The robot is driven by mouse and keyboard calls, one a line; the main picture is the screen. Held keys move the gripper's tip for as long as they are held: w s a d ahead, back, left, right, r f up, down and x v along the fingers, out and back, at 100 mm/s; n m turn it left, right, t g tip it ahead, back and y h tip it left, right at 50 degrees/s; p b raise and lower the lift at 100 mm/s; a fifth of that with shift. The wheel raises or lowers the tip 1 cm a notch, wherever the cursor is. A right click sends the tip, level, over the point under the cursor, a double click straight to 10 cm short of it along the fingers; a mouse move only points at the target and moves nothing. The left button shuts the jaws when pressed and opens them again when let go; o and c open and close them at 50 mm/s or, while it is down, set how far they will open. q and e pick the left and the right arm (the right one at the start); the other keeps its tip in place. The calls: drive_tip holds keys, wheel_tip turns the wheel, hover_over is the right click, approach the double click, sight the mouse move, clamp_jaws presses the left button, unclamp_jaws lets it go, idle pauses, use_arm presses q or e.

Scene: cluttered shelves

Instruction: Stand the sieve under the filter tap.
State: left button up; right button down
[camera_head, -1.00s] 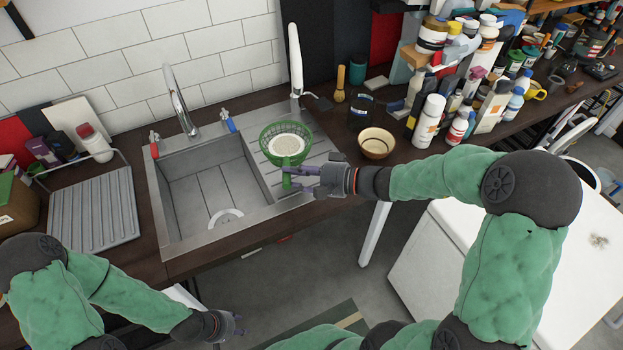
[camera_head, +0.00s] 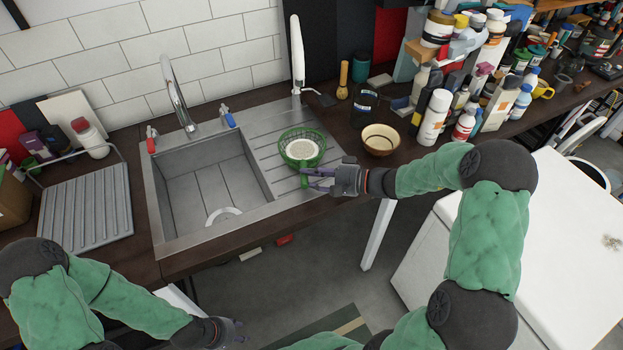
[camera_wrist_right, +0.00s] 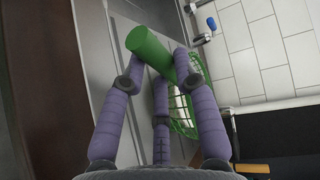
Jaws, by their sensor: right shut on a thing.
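The green sieve (camera_head: 303,146), with a pale round bottom, is over the ribbed drainboard right of the sink basin, upright or nearly so. I cannot tell whether it touches the board. My right gripper (camera_head: 308,178) is shut on its green handle, which points toward the front edge. In the right wrist view the handle (camera_wrist_right: 149,47) sits between the purple fingers and the sieve's mesh (camera_wrist_right: 184,118) is partly hidden behind them. The white filter tap (camera_head: 297,55) stands behind the sieve, at the back of the drainboard. My left gripper (camera_head: 238,332) is open and empty, low in front of the counter.
A brown bowl (camera_head: 381,139) stands just right of the sieve. Bottles (camera_head: 433,117) crowd the counter further right. The chrome tap (camera_head: 176,97) rises behind the empty sink basin (camera_head: 207,188). A grey drying rack (camera_head: 88,213) lies at the left.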

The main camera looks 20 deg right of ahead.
drive_tip(key=shift+r, duration=0.15)
drive_tip(key=shift+f, duration=0.2)
drive_tip(key=c, duration=0.9)
unclamp_jaws()
drive_tip(key=shift+c, duration=0.2)
drive_tip(key=shift+r, duration=0.1)
drive_tip(key=shift+r, duration=0.15)
drive_tip(key=p+v, duration=0.2)
drive_tip(key=v, duration=1)
drive_tip(key=shift+s+p, duration=0.1)
drive_tip(key=shift+p, duration=0.3)
